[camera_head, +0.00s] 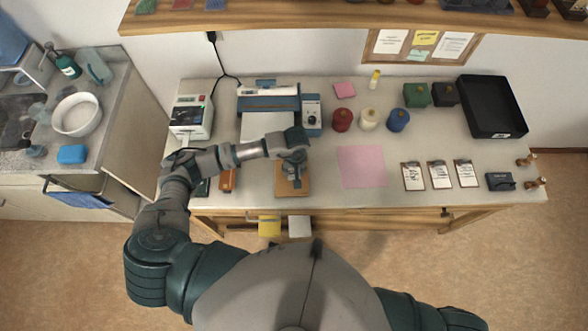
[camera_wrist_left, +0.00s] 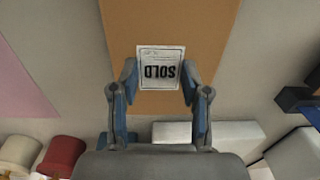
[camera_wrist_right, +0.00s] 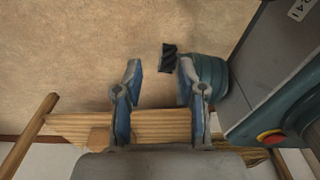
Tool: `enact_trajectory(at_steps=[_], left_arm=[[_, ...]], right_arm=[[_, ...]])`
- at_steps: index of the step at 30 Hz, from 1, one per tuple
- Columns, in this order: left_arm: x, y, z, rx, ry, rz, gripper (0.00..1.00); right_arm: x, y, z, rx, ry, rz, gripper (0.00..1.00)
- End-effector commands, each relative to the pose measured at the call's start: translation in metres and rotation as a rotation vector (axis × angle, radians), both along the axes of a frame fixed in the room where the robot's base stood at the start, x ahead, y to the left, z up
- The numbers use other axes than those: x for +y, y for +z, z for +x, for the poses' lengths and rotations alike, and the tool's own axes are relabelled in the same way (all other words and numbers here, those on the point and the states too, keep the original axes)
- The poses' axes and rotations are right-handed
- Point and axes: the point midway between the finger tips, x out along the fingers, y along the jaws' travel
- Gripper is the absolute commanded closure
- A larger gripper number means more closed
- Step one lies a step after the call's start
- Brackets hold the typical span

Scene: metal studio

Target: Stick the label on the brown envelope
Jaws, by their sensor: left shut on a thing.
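The brown envelope (camera_head: 279,192) lies on the table near its front edge; it also fills the middle of the left wrist view (camera_wrist_left: 205,28). A white label (camera_wrist_left: 160,66) printed "SOLD" is between the fingertips of my left gripper (camera_wrist_left: 158,82) and lies over the envelope. I cannot tell whether the label touches the envelope. In the head view my left gripper (camera_head: 294,170) is above the envelope and hides part of it and the label. My right gripper (camera_wrist_right: 155,82) is open and empty, low in front of the table, outside the head view.
A pink sheet (camera_head: 362,166) lies to the right of the envelope, with several small clipboards (camera_head: 414,177) beyond it. A label printer (camera_head: 192,118) and a blue-white machine (camera_head: 268,103) stand behind. An orange-brown item (camera_head: 227,179) lies left of the envelope.

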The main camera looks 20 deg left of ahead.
Motion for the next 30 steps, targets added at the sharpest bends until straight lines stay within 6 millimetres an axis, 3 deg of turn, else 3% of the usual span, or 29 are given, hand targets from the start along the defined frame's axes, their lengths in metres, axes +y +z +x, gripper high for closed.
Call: enact_trajectory(at_steps=[8, 9, 12, 18, 23, 30], left_arm=[[0.002, -0.001, 0.000, 0.001, 0.001, 0.000, 0.62], [0.002, -0.001, 0.000, 0.001, 0.001, 0.000, 0.44], [0.000, -0.001, 0.000, 0.001, 0.001, 0.002, 0.25], [-0.001, 0.000, 0.000, 0.000, 0.000, 0.003, 0.25], [-0.001, 0.005, 0.001, -0.002, 0.000, 0.002, 0.25], [-0.001, 0.049, 0.003, -0.004, 0.000, -0.001, 0.25]], right_arm=[[-0.002, 0.000, 0.000, 0.001, -0.001, -0.002, 0.60], [0.000, 0.000, 0.000, 0.000, -0.002, 0.000, 0.60], [0.009, 0.000, 0.000, 0.000, -0.004, 0.012, 0.60], [0.018, 0.000, -0.001, 0.001, -0.002, 0.022, 0.60], [0.005, 0.000, -0.001, 0.000, 0.001, 0.008, 0.60], [0.007, 0.000, -0.001, 0.000, 0.000, 0.008, 0.60]])
